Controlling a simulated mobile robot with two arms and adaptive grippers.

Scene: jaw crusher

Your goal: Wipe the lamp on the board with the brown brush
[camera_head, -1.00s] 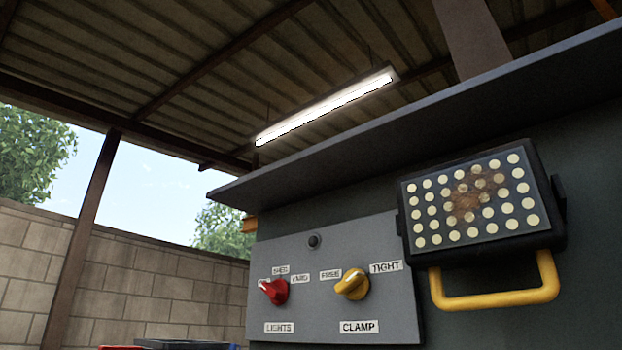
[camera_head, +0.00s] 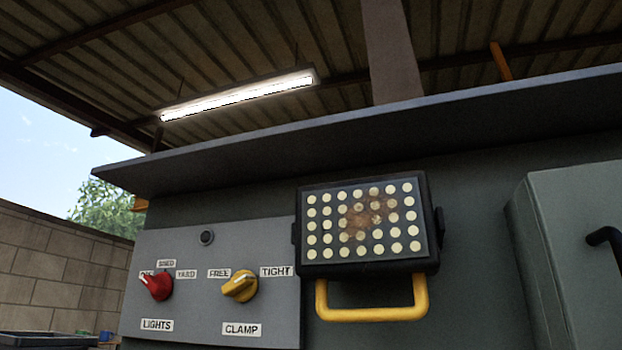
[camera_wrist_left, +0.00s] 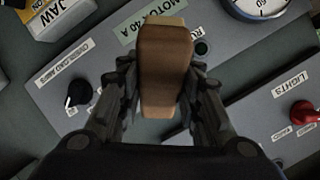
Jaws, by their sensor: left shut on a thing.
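The lamp (camera_head: 362,224) is a black-framed panel of pale round dots with a yellow handle below. It is mounted on the dark grey board (camera_head: 470,225) in the head view. A brown smudge (camera_head: 366,217) covers dots around its middle. In the left wrist view my left gripper (camera_wrist_left: 163,82) is shut on the brown brush (camera_wrist_left: 165,65), a brown block with a paler far end. Panel labels and knobs show behind the brush, and the lamp is not in that view. Neither gripper shows in the head view.
Left of the lamp, a grey panel (camera_head: 208,315) carries a red LIGHTS knob (camera_head: 157,285) and a yellow CLAMP knob (camera_head: 239,286). A ledge (camera_head: 330,139) juts out above. A grey cabinet (camera_head: 575,255) with a black handle stands right. The left wrist view shows a gauge (camera_wrist_left: 262,5) and black knob (camera_wrist_left: 80,93).

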